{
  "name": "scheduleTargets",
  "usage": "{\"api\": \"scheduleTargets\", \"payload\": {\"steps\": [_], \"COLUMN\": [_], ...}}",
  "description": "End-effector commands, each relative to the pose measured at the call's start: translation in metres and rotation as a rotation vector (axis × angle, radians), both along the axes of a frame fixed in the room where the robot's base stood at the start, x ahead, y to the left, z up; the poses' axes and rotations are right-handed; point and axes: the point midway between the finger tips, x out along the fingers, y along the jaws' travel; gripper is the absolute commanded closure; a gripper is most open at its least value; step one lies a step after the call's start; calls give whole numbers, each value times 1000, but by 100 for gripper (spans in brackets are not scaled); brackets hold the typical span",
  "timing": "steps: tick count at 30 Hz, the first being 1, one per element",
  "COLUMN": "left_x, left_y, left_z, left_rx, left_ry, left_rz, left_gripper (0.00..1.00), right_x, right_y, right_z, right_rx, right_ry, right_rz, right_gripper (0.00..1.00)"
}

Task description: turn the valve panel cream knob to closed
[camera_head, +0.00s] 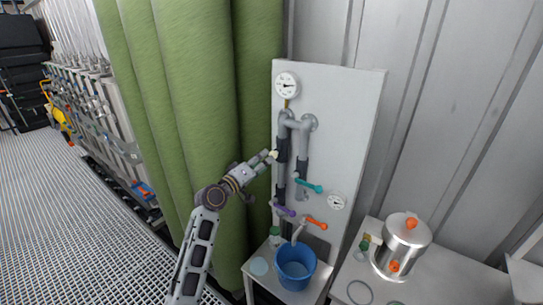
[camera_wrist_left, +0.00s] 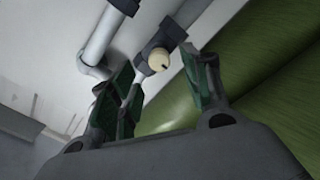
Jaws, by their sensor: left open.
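The cream knob (camera_wrist_left: 158,60) is a small round knob on a dark fitting of the grey pipework, with a small dark mark on its face. In the head view the cream knob (camera_head: 273,154) shows at the tip of my left gripper (camera_head: 266,160), at the left edge of the valve panel (camera_head: 345,110). In the left wrist view my left gripper (camera_wrist_left: 165,85) has its fingers spread, with the knob beyond and between the fingertips. I cannot tell whether the fingers touch it. My right gripper is not in view.
The panel also bears a teal lever (camera_head: 308,185), a purple lever (camera_head: 284,210), an orange lever (camera_head: 316,222) and a gauge (camera_head: 287,85). A blue bucket (camera_head: 295,272) stands below. Green curtains (camera_head: 190,80) hang left of the panel. A steel pot (camera_head: 402,245) stands at right.

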Motion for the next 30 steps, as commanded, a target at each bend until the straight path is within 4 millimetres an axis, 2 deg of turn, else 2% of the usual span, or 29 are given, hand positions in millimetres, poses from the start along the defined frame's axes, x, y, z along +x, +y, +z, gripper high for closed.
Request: {"api": "scheduleTargets", "payload": {"steps": [18,30], "left_x": [41,47], "left_y": [-30,-34], "left_z": [1,0], "left_rx": [0,0], "left_ry": [0,1], "left_rz": [0,1], "left_gripper": [52,52], "right_x": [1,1], "right_y": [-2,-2], "right_z": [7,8], "right_rx": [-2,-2], "right_ry": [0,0], "right_rz": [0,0], "right_gripper": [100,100]}}
